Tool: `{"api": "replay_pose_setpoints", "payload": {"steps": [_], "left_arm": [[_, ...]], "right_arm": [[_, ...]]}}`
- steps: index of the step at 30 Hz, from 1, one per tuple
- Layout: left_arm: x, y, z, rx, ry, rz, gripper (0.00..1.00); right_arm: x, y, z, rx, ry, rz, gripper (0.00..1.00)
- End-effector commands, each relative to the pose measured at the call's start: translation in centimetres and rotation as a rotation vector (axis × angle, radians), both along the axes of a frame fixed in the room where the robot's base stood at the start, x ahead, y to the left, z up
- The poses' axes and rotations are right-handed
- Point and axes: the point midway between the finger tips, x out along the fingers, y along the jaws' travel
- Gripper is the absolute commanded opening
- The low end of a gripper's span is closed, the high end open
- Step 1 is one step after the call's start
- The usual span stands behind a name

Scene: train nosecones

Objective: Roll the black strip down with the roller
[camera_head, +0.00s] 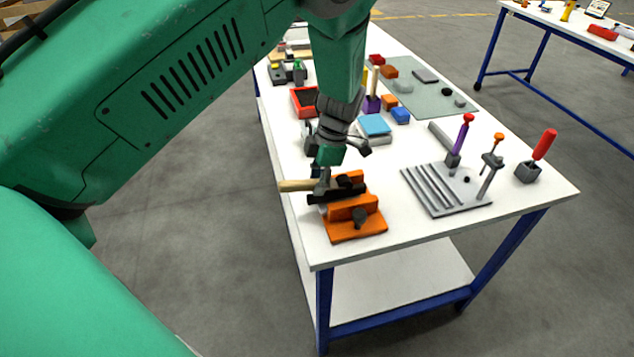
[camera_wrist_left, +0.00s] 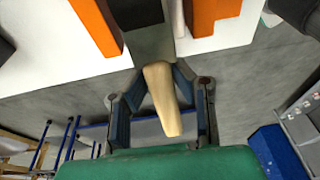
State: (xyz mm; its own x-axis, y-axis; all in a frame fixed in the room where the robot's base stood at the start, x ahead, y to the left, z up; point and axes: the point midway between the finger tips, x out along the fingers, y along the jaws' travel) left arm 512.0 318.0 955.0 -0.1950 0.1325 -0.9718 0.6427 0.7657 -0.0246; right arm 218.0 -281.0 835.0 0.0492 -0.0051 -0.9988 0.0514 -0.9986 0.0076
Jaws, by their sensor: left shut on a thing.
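My left gripper (camera_head: 322,182) is shut on the pale wooden handle (camera_head: 295,185) of a tool, which I take to be the roller. In the left wrist view the handle (camera_wrist_left: 160,90) lies between the two fingers of the gripper (camera_wrist_left: 162,78). Its far end meets a dark grey piece (camera_wrist_left: 152,40). The orange fixture (camera_head: 355,228) stands at the near left of the table, just beyond the handle. A black piece (camera_head: 324,197) lies along its orange block; I cannot tell strip from roller head there.
A grey grooved plate (camera_head: 432,190) with upright tools stands to the right on the white table (camera_head: 395,245). A red-handled tool (camera_head: 543,145) stands near the right edge. A red tray (camera_head: 303,101) and blue boxes (camera_head: 374,124) lie farther back. The front strip of table is clear.

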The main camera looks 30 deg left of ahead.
Motion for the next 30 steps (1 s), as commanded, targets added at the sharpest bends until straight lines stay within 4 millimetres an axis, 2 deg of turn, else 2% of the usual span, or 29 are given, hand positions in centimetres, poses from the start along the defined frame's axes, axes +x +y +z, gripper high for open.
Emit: {"api": "replay_pose_setpoints", "payload": {"steps": [8, 30], "left_arm": [[0.57, -0.5, 0.02, 0.0, 0.0, 0.0, 0.0], [0.56, -0.46, 0.0, 0.0, 0.0, 0.0, 0.0]], "right_arm": [[0.0, 0.0, -0.03, 0.0, 0.0, 0.0, 0.49], [0.0, 0.0, 0.23, 0.0, 0.0, 0.0, 0.49]]}}
